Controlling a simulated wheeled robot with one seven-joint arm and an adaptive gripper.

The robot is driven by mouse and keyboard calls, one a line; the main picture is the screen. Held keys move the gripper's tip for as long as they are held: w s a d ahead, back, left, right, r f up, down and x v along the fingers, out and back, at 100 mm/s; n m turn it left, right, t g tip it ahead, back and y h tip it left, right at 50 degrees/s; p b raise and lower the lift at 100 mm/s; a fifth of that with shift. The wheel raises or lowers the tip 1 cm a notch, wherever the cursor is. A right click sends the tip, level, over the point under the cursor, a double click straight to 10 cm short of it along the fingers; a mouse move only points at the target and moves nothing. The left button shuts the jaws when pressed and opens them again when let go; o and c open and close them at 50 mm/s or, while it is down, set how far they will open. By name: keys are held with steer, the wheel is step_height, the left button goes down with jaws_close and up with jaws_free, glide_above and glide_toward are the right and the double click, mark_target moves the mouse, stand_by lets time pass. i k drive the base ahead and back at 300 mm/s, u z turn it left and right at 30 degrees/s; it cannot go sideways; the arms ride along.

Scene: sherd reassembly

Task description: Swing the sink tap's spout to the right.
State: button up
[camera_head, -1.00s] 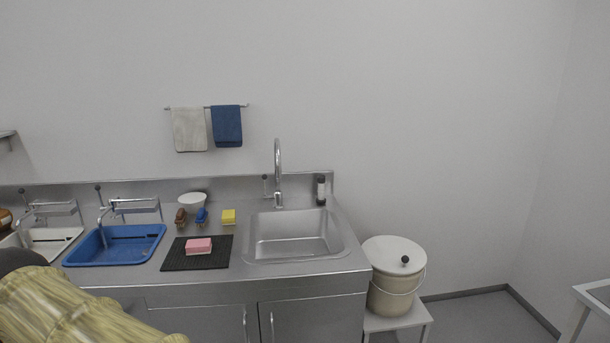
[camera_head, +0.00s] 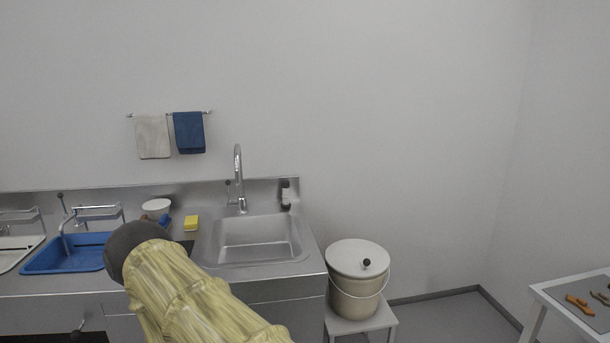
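The sink tap (camera_head: 239,180) is a chrome gooseneck standing at the back edge of the steel sink (camera_head: 255,240). Its spout rises high and seems to curve forward over the basin; its exact swing angle is hard to tell. A small dark-knobbed lever (camera_head: 228,184) is on the tap's left. My arm, in a yellowish sleeve with a dark rounded end, crosses the lower middle of the picture in front of the counter. My gripper is not in view.
A blue basin (camera_head: 62,262), white bowl (camera_head: 156,206) and yellow sponge (camera_head: 191,223) are left of the sink. A dark bottle (camera_head: 285,194) stands right of the tap. A lidded bucket (camera_head: 357,284) sits on a stool. A white table (camera_head: 562,305) is at right.

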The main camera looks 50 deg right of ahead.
mark_target(238, 161)
steer(key=z, duration=0.9)
steer(key=i, duration=0.25)
